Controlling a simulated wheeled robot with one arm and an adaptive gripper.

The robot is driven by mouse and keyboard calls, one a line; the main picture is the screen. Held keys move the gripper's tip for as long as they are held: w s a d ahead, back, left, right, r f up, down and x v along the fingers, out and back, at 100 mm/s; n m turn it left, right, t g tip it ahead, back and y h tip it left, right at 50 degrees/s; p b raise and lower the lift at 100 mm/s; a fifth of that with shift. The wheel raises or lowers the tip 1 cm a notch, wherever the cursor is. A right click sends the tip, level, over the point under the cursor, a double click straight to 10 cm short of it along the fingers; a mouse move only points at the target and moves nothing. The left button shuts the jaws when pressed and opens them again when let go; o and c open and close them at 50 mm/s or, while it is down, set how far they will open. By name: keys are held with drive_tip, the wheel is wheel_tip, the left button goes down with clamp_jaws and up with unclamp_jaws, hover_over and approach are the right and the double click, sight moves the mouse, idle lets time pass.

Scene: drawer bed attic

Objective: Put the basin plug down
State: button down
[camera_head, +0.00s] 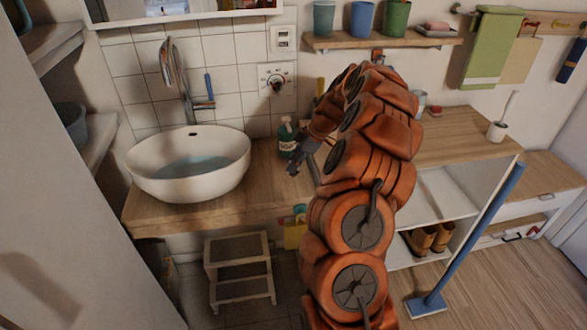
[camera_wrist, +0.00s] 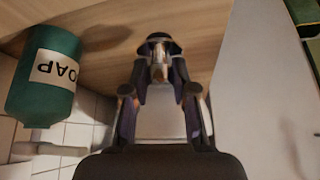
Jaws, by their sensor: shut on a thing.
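The basin plug (camera_wrist: 159,41) shows in the wrist view as a small dark cap with a metallic part below it, between the fingertips of my gripper (camera_wrist: 160,72). My gripper is shut on it. The wooden counter (camera_wrist: 205,22) lies beyond the plug; I cannot tell whether they touch. In the head view, my gripper (camera_head: 294,167) is over the counter (camera_head: 262,177), right of the white basin (camera_head: 187,181). The plug is too small to make out there. The basin holds bluish water.
A green soap bottle (camera_head: 287,139) stands on the counter close to my gripper; it also shows in the wrist view (camera_wrist: 41,84). A step stool (camera_head: 239,262) stands below the counter. Bare counter lies between basin and gripper. A shelf with cups (camera_head: 361,20) is above.

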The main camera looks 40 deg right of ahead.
wheel_tip(320, 180, down, 2)
drive_tip(key=shift+s+a+f+p, duration=0.1)
drive_tip(key=shift+p, duration=0.25)
drive_tip(key=shift+f, duration=0.3)
drive_tip(key=shift+f+b, duration=0.15)
drive_tip(key=shift+b, duration=0.15)
drive_tip(key=c, duration=0.9)
unclamp_jaws()
drive_tip(key=shift+c, duration=0.2)
